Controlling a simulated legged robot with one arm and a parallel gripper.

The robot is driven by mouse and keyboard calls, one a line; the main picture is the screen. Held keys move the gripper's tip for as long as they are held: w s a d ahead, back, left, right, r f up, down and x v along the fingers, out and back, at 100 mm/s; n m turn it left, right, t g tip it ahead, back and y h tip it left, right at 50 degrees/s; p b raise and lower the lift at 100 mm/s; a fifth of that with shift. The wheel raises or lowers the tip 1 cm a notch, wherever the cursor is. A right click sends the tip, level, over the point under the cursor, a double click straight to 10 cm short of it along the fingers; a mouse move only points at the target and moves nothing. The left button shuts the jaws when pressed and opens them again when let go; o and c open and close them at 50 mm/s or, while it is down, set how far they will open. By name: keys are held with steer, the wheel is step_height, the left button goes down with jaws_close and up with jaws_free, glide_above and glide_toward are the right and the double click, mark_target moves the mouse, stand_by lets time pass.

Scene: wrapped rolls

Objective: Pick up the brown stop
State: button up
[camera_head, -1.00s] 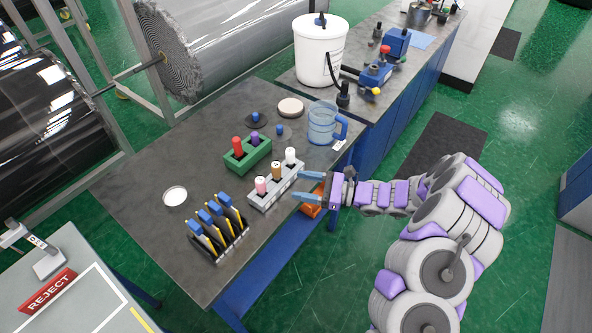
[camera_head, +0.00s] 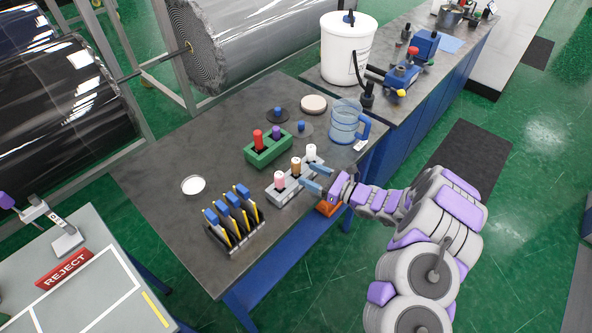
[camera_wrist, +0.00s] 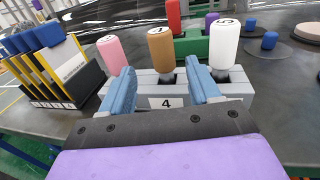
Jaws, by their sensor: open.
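The brown stop (camera_head: 296,166) stands upright in the middle of a grey block (camera_head: 284,196), between a pink stop (camera_head: 280,180) and a white stop (camera_head: 311,152). In the wrist view the brown stop (camera_wrist: 161,50) is straight ahead, beyond the fingertips and in line with the gap between them. The pink stop (camera_wrist: 110,52) is on its left and the white stop (camera_wrist: 224,42) on its right. The block's front (camera_wrist: 158,103) carries a label "4". My gripper (camera_head: 312,178) is open and empty at the near side of the block; its blue fingers (camera_wrist: 166,82) point at the block.
A green block (camera_head: 268,155) with red and purple stops stands just behind. A rack of blue-topped pieces (camera_head: 236,232) is at the left, and a blue clear jug (camera_head: 344,130) is to the right. An orange item (camera_head: 327,208) is by the table's edge below my gripper.

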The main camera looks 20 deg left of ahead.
mark_target(296, 165)
steer(key=shift+w+a+r+b, duration=0.15)
steer(key=shift+w+a, duration=0.15)
steer(key=shift+a, duration=0.75)
steer(key=shift+w+a+r+b, duration=0.2)
steer(key=shift+w+a, duration=0.1)
steer(key=shift+a, duration=0.8)
steer(key=shift+w+a+r+b, duration=0.15)
steer(key=shift+w+a, duration=0.15)
steer(key=shift+a, duration=0.75)
steer(key=shift+c, duration=0.2)
steer(key=shift+d, duration=0.1)
steer(key=c, duration=1)
steer(key=shift+c, duration=0.2)
